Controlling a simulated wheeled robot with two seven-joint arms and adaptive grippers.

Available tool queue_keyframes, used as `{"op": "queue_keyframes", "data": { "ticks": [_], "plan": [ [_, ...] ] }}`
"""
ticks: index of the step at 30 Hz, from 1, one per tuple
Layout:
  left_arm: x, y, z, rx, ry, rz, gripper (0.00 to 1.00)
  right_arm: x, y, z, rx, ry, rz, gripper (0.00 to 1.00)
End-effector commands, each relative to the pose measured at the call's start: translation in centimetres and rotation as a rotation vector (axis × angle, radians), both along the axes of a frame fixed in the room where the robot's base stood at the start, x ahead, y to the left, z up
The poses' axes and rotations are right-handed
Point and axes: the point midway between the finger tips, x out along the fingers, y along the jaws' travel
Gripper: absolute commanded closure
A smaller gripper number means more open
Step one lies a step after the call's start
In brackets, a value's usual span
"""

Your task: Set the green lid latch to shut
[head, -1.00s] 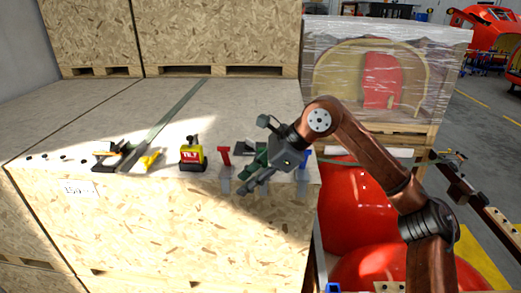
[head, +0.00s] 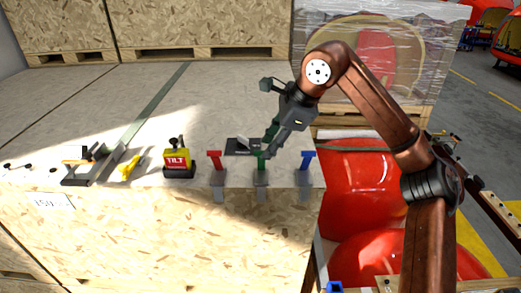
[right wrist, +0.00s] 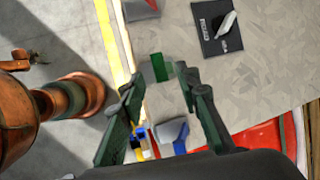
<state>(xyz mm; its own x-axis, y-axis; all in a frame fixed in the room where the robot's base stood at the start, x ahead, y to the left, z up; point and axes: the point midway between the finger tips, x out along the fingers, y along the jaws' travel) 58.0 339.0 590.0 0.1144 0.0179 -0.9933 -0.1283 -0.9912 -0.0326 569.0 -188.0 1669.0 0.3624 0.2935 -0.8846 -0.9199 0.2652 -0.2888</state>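The green lid latch (head: 262,163) is at the front edge of the wooden crate top, between a red latch and a blue latch. Its metal plate hangs over the edge. My right gripper (head: 271,143) is just above and behind it in the head view, fingers pointing down. In the right wrist view the green latch (right wrist: 161,70) lies near the gap between the spread fingertips of the right gripper (right wrist: 164,82). The gripper looks open and holds nothing. I cannot tell whether a finger touches the latch. My left gripper is not in view.
The red latch (head: 215,160) and blue latch (head: 307,160) stand on either side. A dark plate with a light lever (head: 243,146) lies behind. A yellow-red TILT box (head: 178,160) stands left. Red nosecones (head: 365,190) are right of the crate. The crate top behind is largely clear.

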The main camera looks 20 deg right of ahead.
Motion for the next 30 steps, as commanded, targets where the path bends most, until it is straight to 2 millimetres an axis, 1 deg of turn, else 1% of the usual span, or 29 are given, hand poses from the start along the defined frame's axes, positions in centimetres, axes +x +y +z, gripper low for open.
{"op": "queue_keyframes", "data": {
  "ticks": [1, 3, 6, 8, 11, 17, 20, 23, 30],
  "plan": [
    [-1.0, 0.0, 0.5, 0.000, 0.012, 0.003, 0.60, 0.3, 0.4, -0.7, -0.002, 0.003, 0.004, 0.70],
    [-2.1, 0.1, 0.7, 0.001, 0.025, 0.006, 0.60, 0.8, 0.8, -1.6, -0.002, 0.004, 0.005, 0.70],
    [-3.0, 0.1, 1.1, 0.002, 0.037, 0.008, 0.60, 1.3, 1.3, -2.8, 0.000, 0.003, 0.007, 0.70],
    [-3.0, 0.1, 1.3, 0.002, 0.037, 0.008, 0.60, 1.5, 1.5, -3.4, 0.000, 0.003, 0.004, 0.70],
    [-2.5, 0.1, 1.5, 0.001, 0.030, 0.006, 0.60, 1.7, 1.6, -4.0, 0.000, 0.001, 0.004, 0.70],
    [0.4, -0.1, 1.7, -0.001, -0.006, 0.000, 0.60, 1.8, 1.6, -4.4, 0.000, 0.000, 0.002, 0.70],
    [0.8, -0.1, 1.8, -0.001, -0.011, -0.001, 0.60, 1.8, 1.6, -4.4, 0.001, 0.000, 0.002, 0.70],
    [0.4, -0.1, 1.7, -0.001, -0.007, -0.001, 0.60, 1.8, 1.6, -4.4, 0.001, 0.000, 0.002, 0.75],
    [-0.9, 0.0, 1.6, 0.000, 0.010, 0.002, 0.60, 1.8, 1.5, -4.4, 0.001, 0.000, 0.000, 0.92]
  ]
}}
